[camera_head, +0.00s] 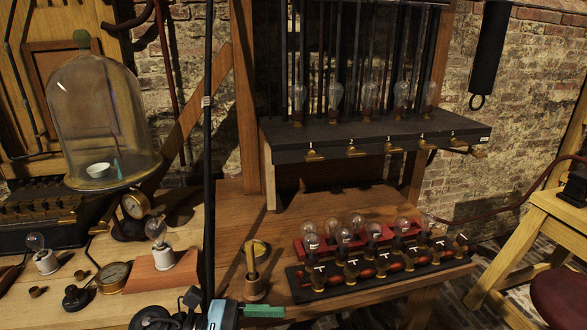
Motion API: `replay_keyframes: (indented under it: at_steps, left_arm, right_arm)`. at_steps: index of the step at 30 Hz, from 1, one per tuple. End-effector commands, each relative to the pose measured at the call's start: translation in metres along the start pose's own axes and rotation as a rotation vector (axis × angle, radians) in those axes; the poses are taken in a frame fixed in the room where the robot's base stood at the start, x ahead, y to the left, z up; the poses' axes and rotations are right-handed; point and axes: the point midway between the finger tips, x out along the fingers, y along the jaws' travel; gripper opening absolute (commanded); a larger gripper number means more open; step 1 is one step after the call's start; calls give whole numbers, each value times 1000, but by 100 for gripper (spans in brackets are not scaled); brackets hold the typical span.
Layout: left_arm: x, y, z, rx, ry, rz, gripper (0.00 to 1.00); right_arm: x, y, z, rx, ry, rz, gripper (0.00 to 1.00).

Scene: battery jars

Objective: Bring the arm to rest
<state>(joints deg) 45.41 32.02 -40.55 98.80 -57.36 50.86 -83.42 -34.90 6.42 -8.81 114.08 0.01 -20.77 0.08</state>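The wooden bench (190,240) carries a glass bell jar (98,115) at the left. A black strip with several brass fittings (375,275) lies at the right, with a red rack of bulbs (310,244) behind it.
A dark shelf (375,136) with several bulbs overhangs the bench. A bulb on a white socket (160,240) and a round gauge (113,276) stand at the left. A thin black upright (208,150) crosses the view. A wooden stand (540,235) and dark red seat (560,297) are at the right.

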Motion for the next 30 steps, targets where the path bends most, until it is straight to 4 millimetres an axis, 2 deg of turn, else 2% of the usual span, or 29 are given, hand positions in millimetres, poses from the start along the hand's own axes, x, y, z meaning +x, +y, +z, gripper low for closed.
replay_keyframes:
  at_steps: [3, 8, 11, 17, 20, 23, 27, 28, 30]
  left_arm:
    - [5, -7, 2, -326, -175, 130, 74]
    - [-6, -10, -10, -780, -409, 294, 74]
    - [-20, -14, -27, -1068, -559, 393, 74]
    - [-57, -37, -80, -1634, -889, 589, 74]
    - [-79, -61, -114, -1906, -1076, 691, 74]
    - [-100, -95, -149, -2161, -1281, 793, 74]
    - [-128, -158, -194, -2467, -1607, 944, 74]
    - [-132, -172, -202, 2458, 1636, -950, 74]
    - [-142, -205, -217, 2270, 1592, -903, 74]
  right_arm:
    - [-2, 1, -6, -4, 9, 2, 36]
    - [-4, 3, -14, -9, 23, 4, 36]
    - [-6, 4, -20, -11, 34, 5, 36]
    - [-8, 5, -32, -15, 56, 8, 36]
    - [-10, 5, -38, -17, 66, 9, 36]
    - [-11, 6, -44, -18, 77, 11, 36]
    - [-13, 7, -52, -21, 91, 13, 36]
    - [-13, 7, -53, -21, 94, 13, 36]
    - [-14, 7, -56, -22, 100, 14, 36]
